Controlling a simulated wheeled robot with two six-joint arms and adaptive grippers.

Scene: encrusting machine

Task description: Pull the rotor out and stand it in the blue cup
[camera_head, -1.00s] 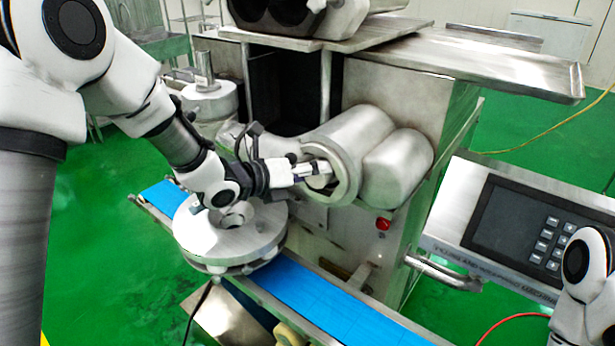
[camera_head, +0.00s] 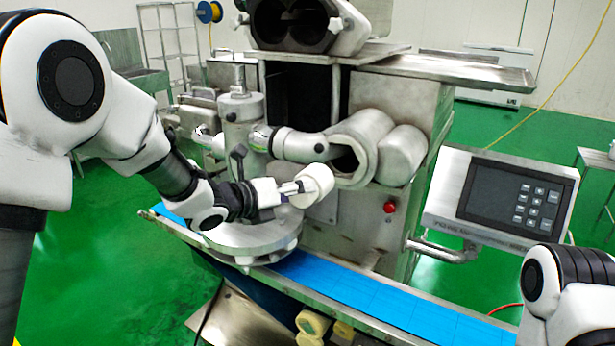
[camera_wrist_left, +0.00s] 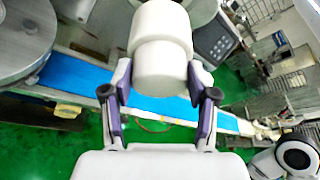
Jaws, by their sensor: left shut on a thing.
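The rotor (camera_head: 317,184) is a white, stepped cylinder. It is held in my left gripper (camera_head: 296,188), in front of and below the open mouth of the steel barrel (camera_head: 362,140) and apart from it. In the left wrist view the rotor (camera_wrist_left: 160,35) is gripped between both fingers of the left gripper (camera_wrist_left: 162,82), its wide part pointing away. The barrel's mouth shows dark inside. No blue cup can be made out in these frames. Only part of my right arm shows at the lower right; its gripper is out of view.
A blue conveyor belt (camera_head: 360,297) runs below the machine. A round steel disc unit (camera_head: 245,238) stands over it, close under my left gripper. A control panel (camera_head: 512,203) is at the right. Green floor lies around.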

